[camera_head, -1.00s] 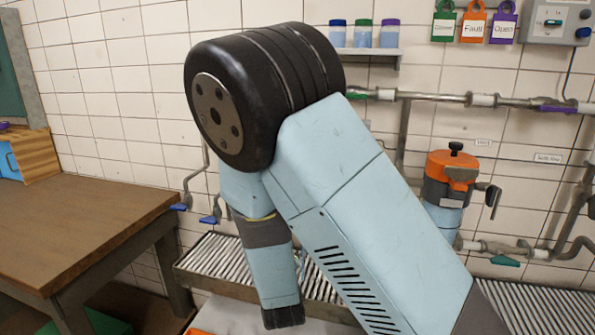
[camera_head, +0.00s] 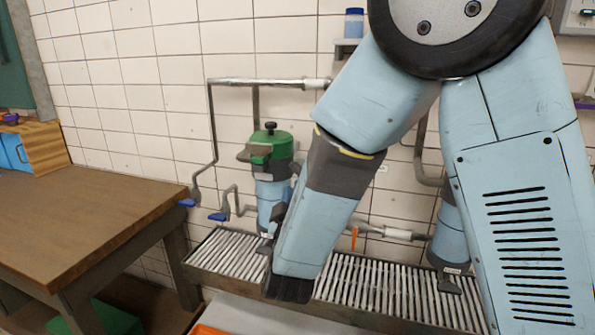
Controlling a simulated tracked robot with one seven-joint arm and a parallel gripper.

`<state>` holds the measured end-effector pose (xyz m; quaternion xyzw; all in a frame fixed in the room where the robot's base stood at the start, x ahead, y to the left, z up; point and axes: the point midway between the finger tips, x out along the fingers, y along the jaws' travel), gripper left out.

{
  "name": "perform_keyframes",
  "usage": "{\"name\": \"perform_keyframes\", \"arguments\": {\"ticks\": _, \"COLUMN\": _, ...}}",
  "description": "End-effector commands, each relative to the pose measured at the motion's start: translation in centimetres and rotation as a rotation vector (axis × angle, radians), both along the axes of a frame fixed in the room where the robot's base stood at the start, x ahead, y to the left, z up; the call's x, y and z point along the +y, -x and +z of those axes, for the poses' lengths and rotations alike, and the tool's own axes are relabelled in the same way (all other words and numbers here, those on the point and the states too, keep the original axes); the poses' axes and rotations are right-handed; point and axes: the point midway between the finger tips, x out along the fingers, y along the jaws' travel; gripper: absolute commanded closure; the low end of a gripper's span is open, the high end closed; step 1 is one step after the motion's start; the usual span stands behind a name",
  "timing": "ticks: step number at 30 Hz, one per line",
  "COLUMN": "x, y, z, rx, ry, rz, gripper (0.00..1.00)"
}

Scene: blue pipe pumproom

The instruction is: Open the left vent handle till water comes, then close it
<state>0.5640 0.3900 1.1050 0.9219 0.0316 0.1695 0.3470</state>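Two small blue handles hang at the left, one (camera_head: 187,203) at the foot of the long bent pipe and one (camera_head: 218,216) on a shorter bent pipe beside it. I cannot tell which is the left vent handle. A blue canister (camera_head: 271,195) with a green cap (camera_head: 268,148) stands to their right. No water shows at either pipe. My forearm slants down in front of the canister's right side. The dark end of my arm, with my gripper (camera_head: 285,288), is low over the grating, right of and apart from both blue handles. Its fingers do not show clearly.
A slatted drain trough (camera_head: 232,256) runs along the tiled wall below the pipes. A wooden table (camera_head: 90,220) fills the left. An orange handle (camera_head: 354,238) sits on the lower pipe, right of my forearm. A jar (camera_head: 354,22) stands on a small shelf.

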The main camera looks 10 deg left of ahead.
Motion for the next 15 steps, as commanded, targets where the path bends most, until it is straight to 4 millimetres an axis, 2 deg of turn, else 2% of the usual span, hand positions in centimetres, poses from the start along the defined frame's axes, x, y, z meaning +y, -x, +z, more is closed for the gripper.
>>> {"name": "perform_keyframes", "arguments": {"ticks": 9, "x": 1.0, "y": -5.2, "z": 1.6, "rx": 0.0, "ry": -0.001, "rz": 0.0, "gripper": 0.78}}
{"name": "perform_keyframes", "arguments": {"ticks": 15, "x": 1.4, "y": -7.2, "z": 2.2, "rx": -0.001, "ry": -0.001, "rz": 0.0, "gripper": 0.78}}
